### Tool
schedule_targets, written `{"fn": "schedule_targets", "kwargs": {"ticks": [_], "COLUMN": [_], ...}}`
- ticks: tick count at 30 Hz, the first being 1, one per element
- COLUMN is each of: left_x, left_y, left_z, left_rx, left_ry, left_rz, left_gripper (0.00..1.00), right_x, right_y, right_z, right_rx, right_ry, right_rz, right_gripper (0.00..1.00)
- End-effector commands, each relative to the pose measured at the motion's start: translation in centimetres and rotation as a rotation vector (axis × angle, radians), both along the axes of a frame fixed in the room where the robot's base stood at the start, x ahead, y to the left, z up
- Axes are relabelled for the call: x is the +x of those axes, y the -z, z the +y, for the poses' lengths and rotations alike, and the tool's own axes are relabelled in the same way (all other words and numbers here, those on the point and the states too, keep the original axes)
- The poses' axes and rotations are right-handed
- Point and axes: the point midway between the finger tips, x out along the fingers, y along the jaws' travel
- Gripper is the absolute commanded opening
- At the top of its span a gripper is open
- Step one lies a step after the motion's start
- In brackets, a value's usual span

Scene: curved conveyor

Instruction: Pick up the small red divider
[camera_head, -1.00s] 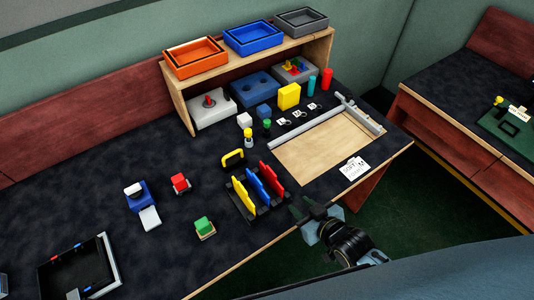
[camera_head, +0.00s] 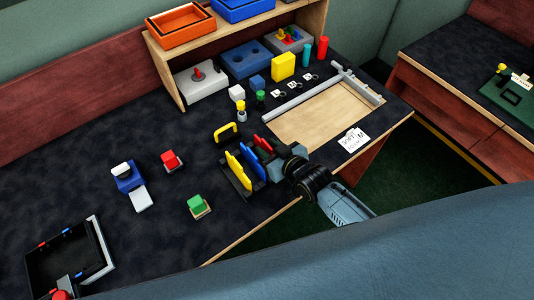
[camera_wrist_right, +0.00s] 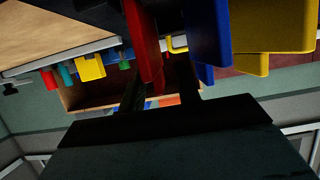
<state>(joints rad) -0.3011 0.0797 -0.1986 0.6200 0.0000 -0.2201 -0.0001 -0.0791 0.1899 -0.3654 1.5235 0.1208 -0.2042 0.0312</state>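The small red divider (camera_head: 275,143) stands in a black rack (camera_head: 235,183), the rightmost of the dividers, beside a blue divider (camera_head: 254,149) and a yellow divider (camera_head: 249,163). My right gripper (camera_head: 284,159) is at the rack's right end, close to the red divider and partly hiding it. In the right wrist view, its two dark fingers (camera_wrist_right: 162,82) are apart. The red divider (camera_wrist_right: 144,40) shows just beyond the fingers, near the left one; whether they touch is unclear. My left gripper is not in view.
The blue divider (camera_wrist_right: 208,35) and yellow divider (camera_wrist_right: 270,25) are close to the right in the wrist view. A yellow handle (camera_head: 227,131) is behind the rack. A green block (camera_head: 197,204) is left of it, and a wooden board (camera_head: 325,118) lies to the right.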

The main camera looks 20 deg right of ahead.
Motion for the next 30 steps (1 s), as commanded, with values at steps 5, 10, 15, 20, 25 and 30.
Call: {"fn": "schedule_targets", "kwargs": {"ticks": [5, 10, 15, 20, 25, 30], "left_x": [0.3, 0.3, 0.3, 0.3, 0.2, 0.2], "left_y": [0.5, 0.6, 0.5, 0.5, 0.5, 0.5], "left_z": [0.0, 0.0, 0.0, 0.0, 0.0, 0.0], "left_rx": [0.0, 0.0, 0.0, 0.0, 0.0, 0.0], "left_ry": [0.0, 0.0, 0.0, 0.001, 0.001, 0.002], "left_rz": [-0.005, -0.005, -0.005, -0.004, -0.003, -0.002], "left_gripper": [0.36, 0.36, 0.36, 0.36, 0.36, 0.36], "right_x": [2.2, 2.7, 2.7, 2.7, 2.7, 2.7], "right_y": [0.8, 1.0, 1.0, 0.9, 1.0, 0.9], "right_z": [0.7, 0.9, 0.9, 0.9, 0.9, 0.9], "right_rx": [0.001, 0.0, 0.001, 0.001, 0.001, 0.001], "right_ry": [0.0, 0.0, 0.0, 0.0, 0.0, 0.0], "right_rz": [0.001, 0.001, 0.001, 0.0, 0.0, 0.0], "right_gripper": [0.33, 0.33, 0.3, 0.09, 0.0, 0.0]}}
